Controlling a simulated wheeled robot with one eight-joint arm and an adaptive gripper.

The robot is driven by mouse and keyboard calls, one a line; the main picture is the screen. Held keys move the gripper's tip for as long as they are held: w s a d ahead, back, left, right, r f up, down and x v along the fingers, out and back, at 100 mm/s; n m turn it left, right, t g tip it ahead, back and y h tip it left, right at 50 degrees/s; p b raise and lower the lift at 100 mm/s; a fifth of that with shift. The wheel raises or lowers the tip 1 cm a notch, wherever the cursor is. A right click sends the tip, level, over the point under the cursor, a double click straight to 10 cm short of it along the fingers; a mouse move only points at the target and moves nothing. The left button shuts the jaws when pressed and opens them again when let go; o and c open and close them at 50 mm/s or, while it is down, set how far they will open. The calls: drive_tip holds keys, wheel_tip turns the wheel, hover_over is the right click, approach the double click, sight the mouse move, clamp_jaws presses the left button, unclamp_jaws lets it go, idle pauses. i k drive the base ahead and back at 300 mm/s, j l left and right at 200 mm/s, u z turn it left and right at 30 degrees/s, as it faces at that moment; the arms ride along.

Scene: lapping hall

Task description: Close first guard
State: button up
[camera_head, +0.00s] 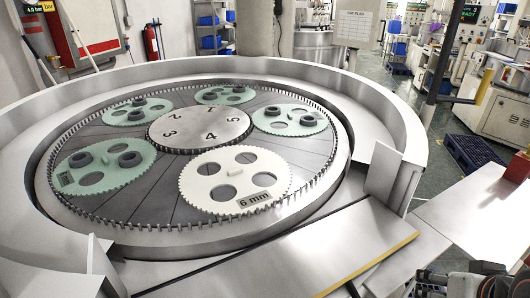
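A round metal lapping machine fills the view, with a raised rim wall around it. At its front, the wall has a gap between an upright metal end plate on the right (393,178) and one at the lower left (97,268). A flat metal panel with a yellow edge, seemingly the guard (290,255), lies folded down in front of this gap. Which guard counts as first, I cannot tell. A dark mechanism at the bottom right, seemingly my gripper (465,285), is cut off by the frame, right of the panel and apart from it. Its fingers are not clear.
Several toothed carriers, such as the white "6 mm" one (210,190), lie around the numbered centre disc (200,128). A pale surface (485,225) is at right. A dark blue pallet (472,152) and machines stand behind it. Grey floor (435,135) shows between.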

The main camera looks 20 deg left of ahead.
sight(316, 258)
drive_tip(key=k+u, duration=0.2)
drive_tip(key=u, duration=1)
drive_tip(key=k+j, duration=0.25)
drive_tip(key=k, duration=0.15)
drive_tip(key=k+j+u, duration=0.15)
drive_tip(key=k+j+z, duration=0.2)
drive_tip(key=l+u, duration=0.2)
drive_tip(key=i, duration=0.05)
